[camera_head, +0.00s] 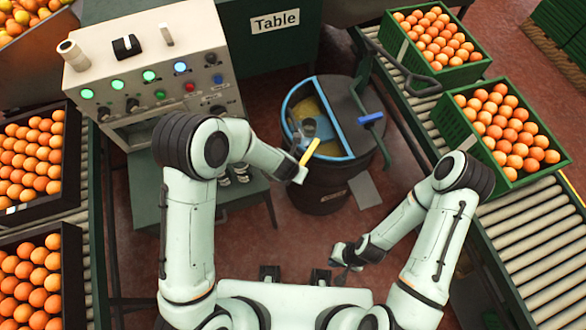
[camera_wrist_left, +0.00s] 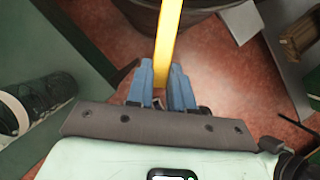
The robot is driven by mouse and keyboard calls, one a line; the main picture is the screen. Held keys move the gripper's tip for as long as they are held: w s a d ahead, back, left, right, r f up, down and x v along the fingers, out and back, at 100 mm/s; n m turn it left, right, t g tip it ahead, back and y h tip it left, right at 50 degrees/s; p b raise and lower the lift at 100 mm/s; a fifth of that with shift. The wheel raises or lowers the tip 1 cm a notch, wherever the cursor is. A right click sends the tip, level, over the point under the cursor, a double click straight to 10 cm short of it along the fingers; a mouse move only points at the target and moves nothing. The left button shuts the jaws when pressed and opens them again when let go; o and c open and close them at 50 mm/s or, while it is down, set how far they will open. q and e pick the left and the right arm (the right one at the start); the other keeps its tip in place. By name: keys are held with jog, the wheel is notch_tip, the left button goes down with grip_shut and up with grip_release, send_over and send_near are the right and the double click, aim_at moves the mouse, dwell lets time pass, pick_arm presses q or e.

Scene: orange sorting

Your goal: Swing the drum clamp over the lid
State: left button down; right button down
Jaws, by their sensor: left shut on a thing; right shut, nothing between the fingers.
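The dark drum (camera_head: 325,196) stands in the middle of the head view. Its round top has a blue rim (camera_head: 291,100), and a black lid half (camera_head: 345,98) covers its right side. A blue-handled clamp piece (camera_head: 370,119) sits at the lid's right edge. My left gripper (camera_head: 303,170) is at the drum's front left, shut on a yellow bar (camera_head: 310,151). The left wrist view shows the bar (camera_wrist_left: 168,40) between the blue fingers (camera_wrist_left: 161,88). The bar's far end is unclear. My right gripper (camera_head: 345,258) is shut and empty, in front of the drum, apart from it.
A grey control panel (camera_head: 150,50) stands at the back left. A roller conveyor (camera_head: 525,222) at the right carries green crates (camera_head: 492,138) of oranges. Black crates (camera_head: 77,150) of oranges line the left. Red floor is clear in front.

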pick_arm(q)
jog(key=shift+d+n, duration=0.1)
jog(key=shift+n, duration=0.2)
pick_arm(e)
jog(key=shift+f, duration=0.1)
pick_arm(q)
jog(key=c, duration=1)
grip_release()
jog(key=shift+r, duration=0.1)
jog(key=p+v, duration=0.4)
jog(key=v, duration=0.9)
pick_arm(e)
jog(key=w+r, duration=0.4)
jog(key=r, duration=0.1)
jog(key=shift+w+r+t, duration=0.3)
jog(key=shift+w, duration=0.1)
pick_arm(q)
jog(key=shift+s+r, duration=0.1)
jog(key=shift+s, duration=0.1)
pick_arm(e)
jog(key=shift+s, duration=0.1)
